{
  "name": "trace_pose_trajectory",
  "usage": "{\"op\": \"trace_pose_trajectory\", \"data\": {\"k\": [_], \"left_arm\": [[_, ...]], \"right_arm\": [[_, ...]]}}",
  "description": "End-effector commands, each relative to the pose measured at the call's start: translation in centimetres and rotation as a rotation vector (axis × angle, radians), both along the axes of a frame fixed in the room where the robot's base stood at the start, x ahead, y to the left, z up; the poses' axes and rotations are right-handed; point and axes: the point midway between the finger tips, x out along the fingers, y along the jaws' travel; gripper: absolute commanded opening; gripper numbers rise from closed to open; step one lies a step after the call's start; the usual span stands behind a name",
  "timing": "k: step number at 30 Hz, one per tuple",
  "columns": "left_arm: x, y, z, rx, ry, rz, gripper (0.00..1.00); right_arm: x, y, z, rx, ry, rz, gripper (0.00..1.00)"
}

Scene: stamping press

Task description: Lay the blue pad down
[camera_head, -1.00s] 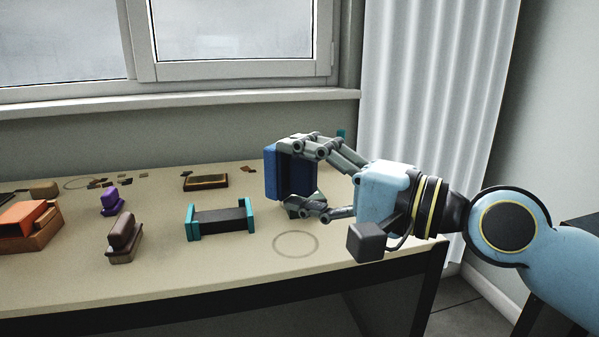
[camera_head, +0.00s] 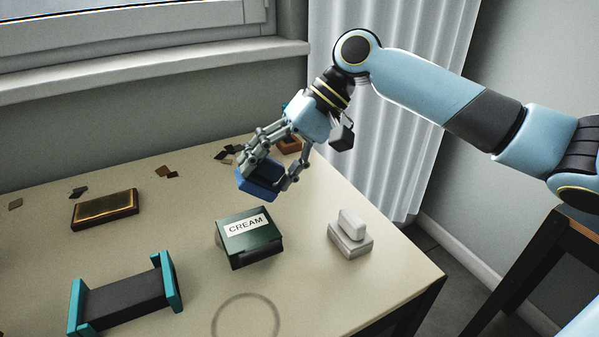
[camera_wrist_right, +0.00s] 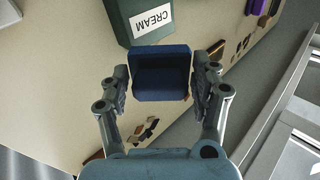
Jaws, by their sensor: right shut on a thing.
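My right gripper (camera_head: 264,176) is shut on the blue pad (camera_head: 260,186), gripping it from two opposite sides. In the head view the pad is tilted and hangs over the rear right part of the table, behind a dark green box marked CREAM (camera_head: 248,243). In the right wrist view the pad (camera_wrist_right: 161,75) sits between the two fingers, with the CREAM box (camera_wrist_right: 140,20) beyond it. I cannot tell how high the pad is above the table. My left gripper is not in view.
A pale stamp-like block (camera_head: 350,236) stands right of the CREAM box. A teal-ended black stand (camera_head: 123,297) and an amber pad in a dark frame (camera_head: 104,209) are at left. A ring mark (camera_head: 245,318) lies on clear tabletop in front. Small chips lie at the back.

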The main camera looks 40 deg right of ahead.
Motion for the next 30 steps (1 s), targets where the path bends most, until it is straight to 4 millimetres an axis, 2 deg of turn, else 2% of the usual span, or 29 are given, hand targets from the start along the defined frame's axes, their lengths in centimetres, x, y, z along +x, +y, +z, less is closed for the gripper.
{"op": "trace_pose_trajectory", "data": {"k": [5,9,12,15,19,22,30], "left_arm": [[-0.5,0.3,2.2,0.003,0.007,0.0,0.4],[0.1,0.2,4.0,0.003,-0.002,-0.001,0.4],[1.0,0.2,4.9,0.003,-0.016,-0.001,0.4],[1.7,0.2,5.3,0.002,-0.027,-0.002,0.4],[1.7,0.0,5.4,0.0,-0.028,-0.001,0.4],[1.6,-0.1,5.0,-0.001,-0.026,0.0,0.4],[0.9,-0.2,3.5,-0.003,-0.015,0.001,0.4]], "right_arm": [[-1.1,-4.8,0.6,-0.261,0.088,0.21,0.38],[-3.5,-10.6,1.9,-0.52,0.13,0.389,0.38],[-4.9,-13.7,3.1,-0.633,0.135,0.457,0.38],[-5.8,-15.6,4.0,-0.695,0.133,0.49,0.38],[-6.0,-16.4,4.3,-0.721,0.129,0.503,0.38],[-5.2,-16.1,3.7,-0.723,0.124,0.503,0.38],[0.1,-12.8,-0.1,-0.715,0.124,0.505,0.38]]}}
